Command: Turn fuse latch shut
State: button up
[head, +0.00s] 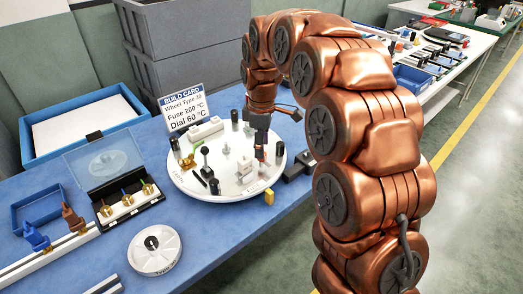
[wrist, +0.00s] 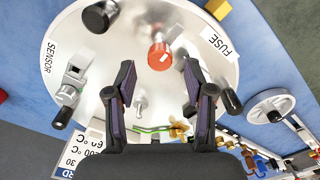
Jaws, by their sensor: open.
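A white round plate (head: 215,192) on the blue table carries several small fittings. It also shows in the wrist view (wrist: 185,95), with the word FUSE (wrist: 220,44) at the right and SENSOR at the left. A red-topped round part (wrist: 159,58) with a grey piece beside it stands near FUSE; I cannot tell whether this is the fuse latch or how it is turned. My gripper (wrist: 159,72) is open and empty above the plate, its fingers on either side of the red-topped part in the picture. In the head view my gripper (head: 259,148) is partly hidden.
A grey clamp with a black handle (wrist: 70,88) stands by SENSOR. Black posts (head: 214,187) stand around the plate. A build card (head: 183,106) is behind it. An open case (head: 107,188) and a white wheel (head: 154,250) are at left and front.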

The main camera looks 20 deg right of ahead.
aim_at(265, 159)
jog(key=shift+f, duration=1.45)
grip_shut()
